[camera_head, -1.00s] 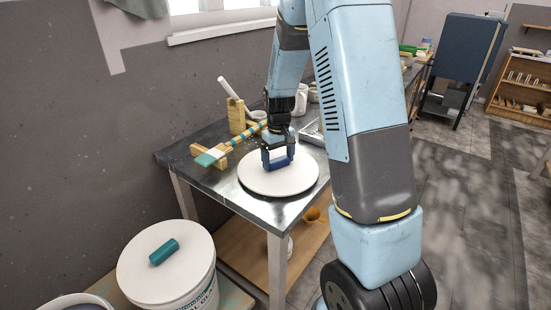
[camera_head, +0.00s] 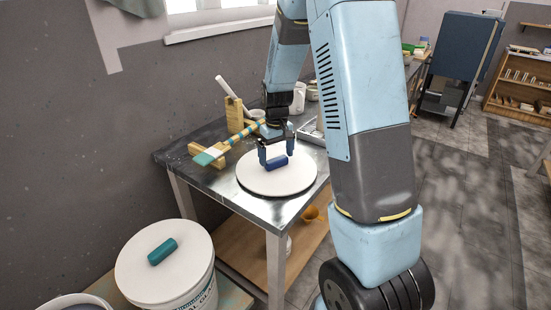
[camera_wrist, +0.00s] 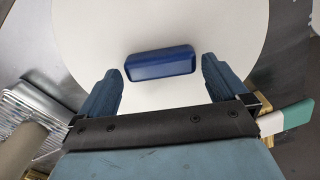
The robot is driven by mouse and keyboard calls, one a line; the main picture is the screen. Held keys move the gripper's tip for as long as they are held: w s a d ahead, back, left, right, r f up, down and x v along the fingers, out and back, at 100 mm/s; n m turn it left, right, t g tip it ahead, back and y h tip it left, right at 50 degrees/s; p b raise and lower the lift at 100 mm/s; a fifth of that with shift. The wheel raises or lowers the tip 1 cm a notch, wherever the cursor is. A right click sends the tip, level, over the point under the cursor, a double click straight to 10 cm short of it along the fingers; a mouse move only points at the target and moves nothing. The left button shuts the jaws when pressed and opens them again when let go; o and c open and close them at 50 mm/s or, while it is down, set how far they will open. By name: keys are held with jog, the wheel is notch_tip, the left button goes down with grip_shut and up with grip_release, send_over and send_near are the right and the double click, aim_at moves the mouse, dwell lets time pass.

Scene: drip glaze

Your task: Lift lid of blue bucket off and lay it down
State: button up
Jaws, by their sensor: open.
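A round white lid with a dark blue handle (camera_head: 276,162) lies flat on the metal table; its white disc (camera_head: 262,187) rests near the table's front corner. My gripper (camera_head: 277,152) is above the lid, with its fingers apart around the handle's level. In the wrist view the blue handle (camera_wrist: 160,63) lies ahead of and between the two open fingertips (camera_wrist: 160,72), apart from both. A white bucket (camera_head: 185,290) at the lower left wears a white lid (camera_head: 190,245) with a teal handle (camera_head: 162,251). The blue bucket itself cannot be made out for sure.
The metal table (camera_head: 225,190) also holds a wooden stand (camera_head: 235,115) and a brush with a teal tip (camera_head: 208,157) lying across a wooden rest. A white mug (camera_head: 298,97) and a metal tray stand behind. An open container (camera_head: 75,301) shows at the lower left edge.

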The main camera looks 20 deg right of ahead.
notch_tip(320, 180, up, 12)
dwell(0.4)
